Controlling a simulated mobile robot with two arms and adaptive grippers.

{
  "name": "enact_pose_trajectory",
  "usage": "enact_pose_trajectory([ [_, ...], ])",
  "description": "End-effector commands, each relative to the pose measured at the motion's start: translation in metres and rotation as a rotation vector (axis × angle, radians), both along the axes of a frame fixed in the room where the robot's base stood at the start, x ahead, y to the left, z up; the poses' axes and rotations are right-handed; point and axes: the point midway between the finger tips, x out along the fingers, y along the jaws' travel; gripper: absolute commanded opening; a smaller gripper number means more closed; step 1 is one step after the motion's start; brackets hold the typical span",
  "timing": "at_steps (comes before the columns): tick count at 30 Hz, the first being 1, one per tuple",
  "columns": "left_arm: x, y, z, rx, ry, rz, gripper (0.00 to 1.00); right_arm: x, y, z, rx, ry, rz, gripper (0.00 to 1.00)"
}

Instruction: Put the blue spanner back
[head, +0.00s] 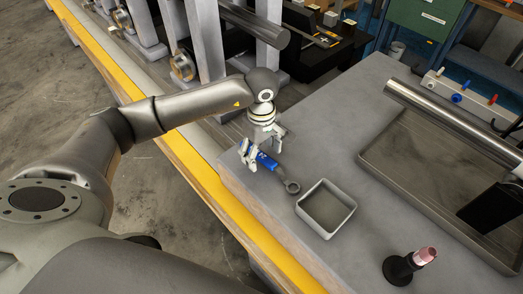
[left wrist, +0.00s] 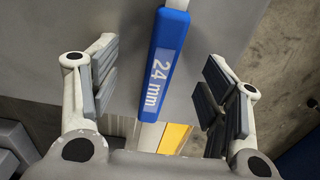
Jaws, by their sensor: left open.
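The blue spanner (head: 266,161) lies at the left corner of the grey bench (head: 354,110), its grey ring end pointing toward a square tray. In the left wrist view its blue handle (left wrist: 159,62), marked "24 mm", runs between the fingers. My left gripper (head: 262,146) is over the handle, with its fingers apart on either side. In the left wrist view the left gripper (left wrist: 160,95) is open, with a gap between each finger and the handle. The spanner's ring end is out of the left wrist view. My right gripper is not in view.
A square grey tray (head: 327,184) stands just right of the ring end. A dark stand with a pink-topped piece (head: 425,254) is at the front right. A large shallow tray (head: 382,151) with a metal tube (head: 450,122) across it takes up the right side. Bare bench lies behind the spanner.

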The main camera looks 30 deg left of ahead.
Motion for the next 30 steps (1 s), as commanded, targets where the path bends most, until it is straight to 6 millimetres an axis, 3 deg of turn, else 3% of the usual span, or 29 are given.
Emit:
enact_pose_trajectory([
  [14,0.000,0.000,0.003,0.000,-0.001,0.000,0.69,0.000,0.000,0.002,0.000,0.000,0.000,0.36],
  [30,0.000,0.000,0.030,0.000,0.000,0.000,0.69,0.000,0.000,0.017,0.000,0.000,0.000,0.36],
])
